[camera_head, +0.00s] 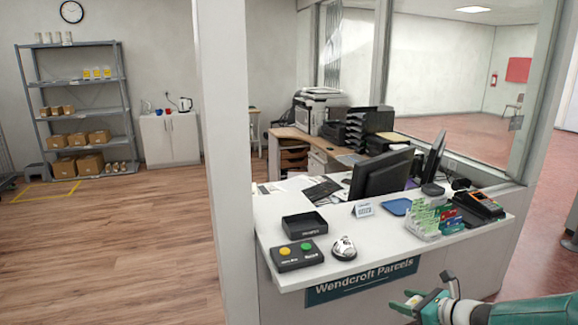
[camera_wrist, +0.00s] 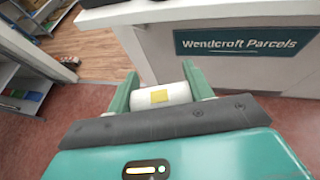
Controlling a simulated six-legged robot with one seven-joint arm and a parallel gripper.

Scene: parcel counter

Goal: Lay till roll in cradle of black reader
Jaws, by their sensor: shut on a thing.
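The white counter (camera_head: 290,268) has a sign (camera_head: 362,281) on its front. On top are a button box (camera_head: 297,256), a bell (camera_head: 344,248), a black tray (camera_head: 304,225), a card rack (camera_head: 432,220) beside the reader, and monitors (camera_head: 382,172). A white post (camera_head: 222,150) stands at the left.

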